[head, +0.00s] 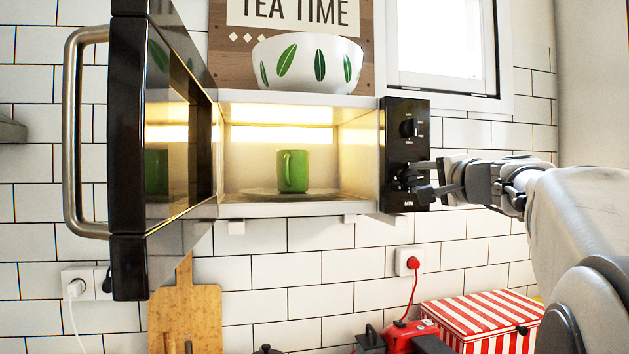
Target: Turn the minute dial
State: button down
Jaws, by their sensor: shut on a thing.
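The microwave (236,208) hangs on the tiled wall with its door (130,150) swung wide open to the left. Its black control panel (393,140) is on the right side and carries two dials. The upper dial (407,128) is in plain view. The lower dial, the minute dial (405,176), sits just above the lettering at the panel's foot and is partly hidden by my fingers. My gripper (418,180) reaches in from the right and is shut on the minute dial. A green mug (293,171) stands upright inside the lit microwave.
A white bowl with green leaves (308,64) sits on top of the microwave. The open door (128,265) juts out at the left. Below are a cutting board (185,312), a red-and-white striped box (484,318) and a red appliance (405,335). A window is at the upper right.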

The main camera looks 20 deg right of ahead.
jog(key=m, duration=0.4)
jog(key=shift+m, duration=0.3)
jog(key=m+p, duration=0.2)
jog(key=m, duration=0.3)
jog(key=shift+m, duration=0.3)
jog(key=m+p, duration=0.2)
jog(key=m, duration=0.2)
jog(key=shift+a, duration=0.1)
jog(key=m+p, duration=0.2)
jog(key=m, duration=0.3)
jog(key=shift+f, duration=0.15)
jog(key=shift+a+m, duration=0.1)
jog(key=shift+m, duration=0.2)
jog(key=shift+c, duration=2.1)
grip_release()
jog(key=shift+s+f, duration=0.1)
jog(key=shift+s, duration=0.05)
